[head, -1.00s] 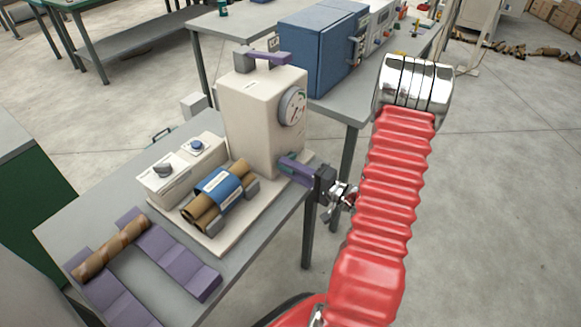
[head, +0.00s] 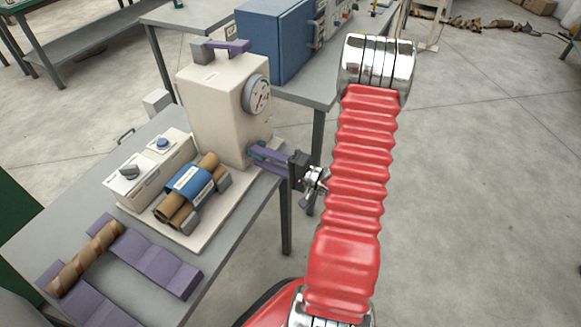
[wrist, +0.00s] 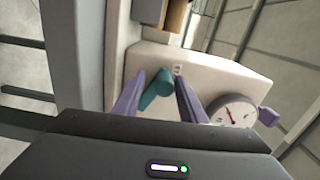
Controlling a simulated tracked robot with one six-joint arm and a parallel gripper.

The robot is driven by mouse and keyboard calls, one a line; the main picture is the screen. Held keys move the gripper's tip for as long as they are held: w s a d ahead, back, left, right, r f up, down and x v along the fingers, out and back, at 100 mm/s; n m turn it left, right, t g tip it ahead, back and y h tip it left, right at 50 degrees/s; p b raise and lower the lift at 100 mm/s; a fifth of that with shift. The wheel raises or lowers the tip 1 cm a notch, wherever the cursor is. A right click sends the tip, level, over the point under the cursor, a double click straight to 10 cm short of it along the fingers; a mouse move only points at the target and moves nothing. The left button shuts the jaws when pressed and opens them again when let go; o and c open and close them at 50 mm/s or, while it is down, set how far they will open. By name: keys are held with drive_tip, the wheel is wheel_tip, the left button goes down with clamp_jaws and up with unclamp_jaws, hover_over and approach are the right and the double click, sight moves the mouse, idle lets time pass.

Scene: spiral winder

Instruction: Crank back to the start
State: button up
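The cream spiral winder (head: 215,105) stands on a grey table, with a round dial (head: 257,94) on its side. A teal crank handle (wrist: 157,88) sticks out of the winder, low on the side facing my arm. My gripper (head: 256,157) is at that side. In the wrist view its two purple fingers (wrist: 158,84) stand apart with the teal handle between them. The crank's arm is hidden. Brown tubes under a blue labelled band (head: 190,185) lie on the winder's base.
A control box (head: 150,170) with a dark knob and a blue button sits left of the tubes. A striped tube (head: 85,258) rests across purple supports (head: 160,270) at the table's front. A blue cabinet (head: 272,40) stands on a bench behind.

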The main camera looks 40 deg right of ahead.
drive_tip(key=v, duration=1.2)
drive_tip(key=shift+s, duration=0.2)
drive_tip(key=shift+d, duration=0.15)
drive_tip(key=shift+c, duration=0.3)
drive_tip(key=shift+w+r, duration=0.15)
drive_tip(key=shift+r, duration=0.15)
drive_tip(key=c, duration=0.3)
drive_tip(key=w+d+r+n+g, duration=0.1)
drive_tip(key=d+r+n, duration=0.1)
drive_tip(key=n, duration=0.1)
drive_tip(key=w+d+r+n+g+y, duration=0.1)
drive_tip(key=d+r+n, duration=0.1)
drive_tip(key=n, duration=0.1)
drive_tip(key=w+d+r+n+y, duration=0.1)
drive_tip(key=d+r+n, duration=0.1)
drive_tip(key=r+n, duration=0.1)
drive_tip(key=shift+w+r+g, duration=0.1)
drive_tip(key=shift+w+g, duration=0.05)
drive_tip(key=shift+g, duration=0.25)
clamp_jaws()
drive_tip(key=shift+d+n, duration=0.1)
drive_tip(key=shift+n, duration=0.3)
